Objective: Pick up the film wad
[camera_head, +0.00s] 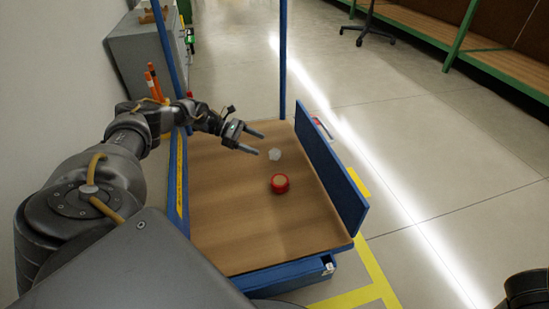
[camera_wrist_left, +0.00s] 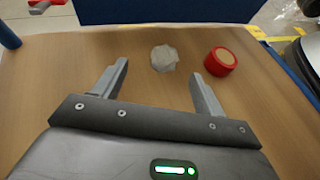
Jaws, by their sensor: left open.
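The film wad (camera_head: 275,154) is a small, pale, crumpled lump on the wooden cart top (camera_head: 235,225). In the left wrist view the wad (camera_wrist_left: 164,58) lies ahead of my left gripper (camera_wrist_left: 158,80), between the lines of its two fingers and beyond their tips. In the head view my left gripper (camera_head: 261,143) is open and empty, just left of the wad. Nothing visibly touches the wad. At the lower right of the head view a dark part shows, but no right gripper fingers can be made out.
A red roll with a tan top (camera_head: 280,183) stands close to the wad, and it also shows in the left wrist view (camera_wrist_left: 220,62). A blue side panel (camera_head: 330,165) bounds the cart's right side. Blue posts (camera_head: 283,60) rise at the far end. The near cart top is clear.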

